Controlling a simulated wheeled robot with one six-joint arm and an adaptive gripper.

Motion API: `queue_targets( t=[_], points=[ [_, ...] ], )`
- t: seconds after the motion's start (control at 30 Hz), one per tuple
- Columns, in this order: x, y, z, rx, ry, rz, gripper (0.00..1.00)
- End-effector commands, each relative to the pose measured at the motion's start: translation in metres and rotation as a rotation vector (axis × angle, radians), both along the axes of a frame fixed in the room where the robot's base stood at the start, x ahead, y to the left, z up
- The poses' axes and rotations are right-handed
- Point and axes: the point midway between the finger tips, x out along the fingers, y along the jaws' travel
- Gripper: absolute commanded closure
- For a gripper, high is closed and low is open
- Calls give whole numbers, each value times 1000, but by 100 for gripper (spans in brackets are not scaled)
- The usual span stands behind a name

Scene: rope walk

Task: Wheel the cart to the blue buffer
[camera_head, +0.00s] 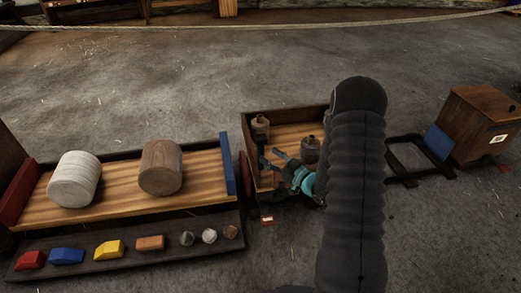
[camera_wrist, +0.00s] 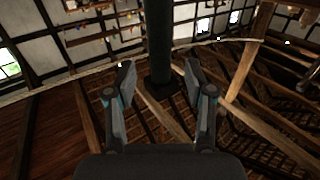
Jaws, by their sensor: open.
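The cart appears to be the open wooden box (camera_head: 285,116) in the middle of the head view, with a pale plank floor and dark sides. It stands by the left end of dark rails (camera_head: 405,175). A red plate (camera_head: 246,169) is close at its left end. The blue buffer (camera_head: 438,142) is an upright blue plate at the right end of the rails. My gripper (camera_head: 279,161) shows in front of the cart, open and empty; its height above it is unclear. The wrist view shows the open fingers (camera_wrist: 158,85) against roof beams. My arm hides the cart's right end.
Metal knobbed pieces (camera_head: 310,149) stand in the cart. A wooden cabinet (camera_head: 483,124) is behind the blue buffer. At left, a plank tray (camera_head: 120,193) holds two cylinders; a dark rack (camera_head: 125,250) holds several small blocks. A rope (camera_head: 250,24) crosses behind. The floor beyond is clear.

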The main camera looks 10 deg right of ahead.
Motion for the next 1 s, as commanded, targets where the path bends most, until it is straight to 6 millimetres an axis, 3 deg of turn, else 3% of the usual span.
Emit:
queue_targets(
  t=[0.3,0.73,0.77,0.97,1.0],
  points=[
    [38,26,0,-1,-1,2,46],
    [46,31,0,-1,1,0,46],
    [46,31,0,-1,1,0,49],
    [46,31,0,-1,-1,0,99],
    [46,31,0,-1,-1,0,100]
  ],
)
